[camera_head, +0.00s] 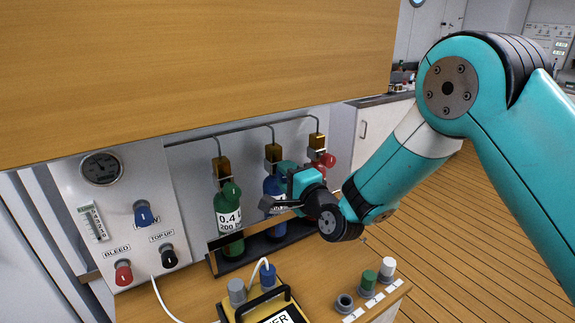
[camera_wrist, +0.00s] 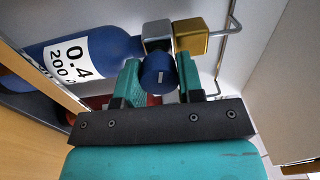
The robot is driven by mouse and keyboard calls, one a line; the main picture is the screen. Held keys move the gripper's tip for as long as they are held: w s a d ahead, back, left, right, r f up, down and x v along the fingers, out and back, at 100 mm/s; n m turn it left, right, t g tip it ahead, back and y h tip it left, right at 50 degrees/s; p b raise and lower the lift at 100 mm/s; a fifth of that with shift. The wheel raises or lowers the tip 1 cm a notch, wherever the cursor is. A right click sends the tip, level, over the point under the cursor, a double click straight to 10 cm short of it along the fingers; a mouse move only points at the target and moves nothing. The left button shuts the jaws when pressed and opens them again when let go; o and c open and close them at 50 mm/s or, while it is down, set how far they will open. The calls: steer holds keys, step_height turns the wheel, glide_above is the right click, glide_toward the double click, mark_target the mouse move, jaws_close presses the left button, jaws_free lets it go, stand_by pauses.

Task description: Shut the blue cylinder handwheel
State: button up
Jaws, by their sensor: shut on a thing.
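The blue cylinder (camera_wrist: 115,45) carries a white label and lies across the upper left of the wrist view. In the head view the blue cylinder (camera_head: 269,188) stands between the green and red ones, partly hidden by my gripper. Its blue handwheel (camera_wrist: 158,76) sits at the grey valve body, with a light mark on its face. My gripper (camera_wrist: 160,72) has one teal finger on each side of the handwheel and is shut on it. In the head view my gripper (camera_head: 284,178) covers the handwheel.
The green cylinder (camera_head: 229,211) stands to the left; a red handwheel (camera_head: 328,160) is close on the right. A wooden cabinet (camera_head: 190,70) overhangs above. The gauge panel (camera_head: 118,215) is at left. A yellow case (camera_head: 265,306) and several capped fittings are in front.

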steer(key=m+p, duration=0.5)
steer(key=shift+d+r, duration=0.1)
steer(key=shift+r, duration=0.15)
steer(key=m+p, duration=0.3)
steer(key=p, duration=0.1)
steer(key=shift+m, duration=0.4)
steer(key=m+p, duration=0.4)
steer(key=p, duration=0.1)
steer(key=shift+f+h+p, duration=0.1)
steer(key=shift+h+p, duration=0.2)
steer(key=shift+f+m+p, duration=0.2)
steer(key=shift+m+p, duration=1.1)
steer(key=shift+m, duration=0.1)
steer(key=o, duration=0.9)
